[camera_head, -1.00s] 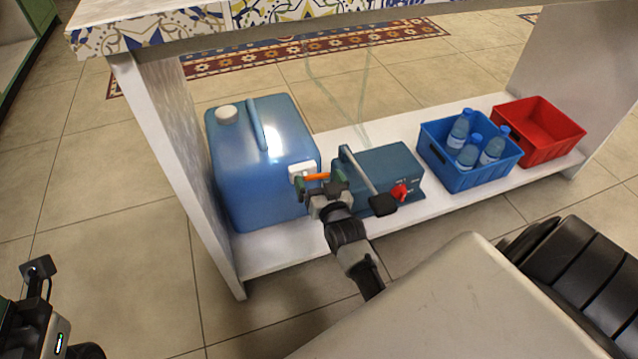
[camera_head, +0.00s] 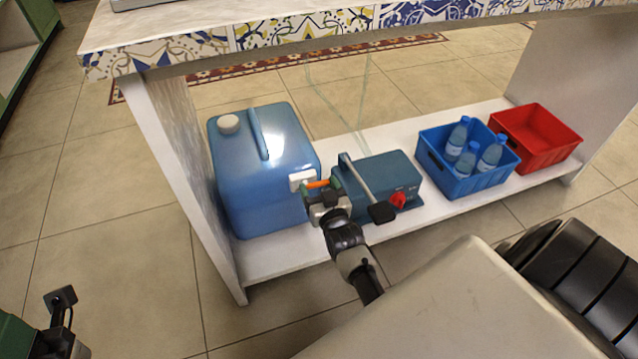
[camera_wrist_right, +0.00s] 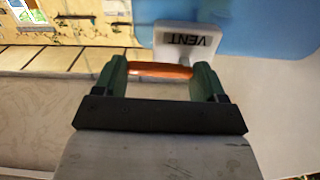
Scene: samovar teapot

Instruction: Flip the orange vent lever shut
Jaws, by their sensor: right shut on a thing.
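The orange vent lever (camera_head: 317,184) sticks out from a white block marked VENT (camera_head: 301,180) on the front of a blue jerrycan-like tank (camera_head: 262,190). In the right wrist view the lever (camera_wrist_right: 160,71) lies sideways between the two green fingers, just below the VENT block (camera_wrist_right: 187,42). My right gripper (camera_head: 322,195) is shut on the lever, which spans from finger to finger. Part of my left arm shows at the bottom left of the head view; its fingers do not show.
A teal pump box (camera_head: 378,170) with a black-ended handle (camera_head: 382,212) and a red knob (camera_head: 398,200) stands close right of my gripper. A blue crate with bottles (camera_head: 465,187) and a red crate (camera_head: 550,155) stand further right on the white shelf (camera_head: 270,262).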

